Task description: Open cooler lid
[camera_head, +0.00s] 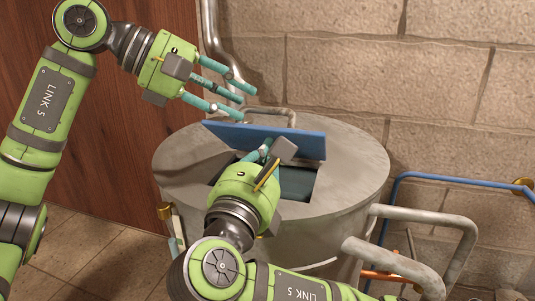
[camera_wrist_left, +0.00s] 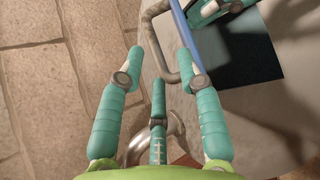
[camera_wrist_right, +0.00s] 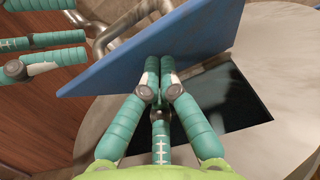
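The cooler (camera_head: 350,160) is a round grey metal tub with a square opening (camera_wrist_right: 225,95) in its top, dark inside. Its blue lid (camera_head: 300,142) is raised and tilted up at the opening; it fills the upper right wrist view (camera_wrist_right: 190,45). A grey bar handle (camera_wrist_left: 158,20) sits on the lid's far face. My left gripper (camera_head: 240,100) is open and empty, above and left of the lid, with the handle just beyond its fingertips in the left wrist view. My right gripper (camera_wrist_right: 160,65) has its fingers together at the lid's underside, apparently touching it; nothing shows between them.
Grey pipes (camera_head: 430,215) leave the cooler's right side, with a copper pipe (camera_head: 385,260) below. A blue pipe (camera_head: 440,178) runs along the block wall. A vertical metal pipe (camera_head: 212,45) stands behind. My two grippers are close together near the lid.

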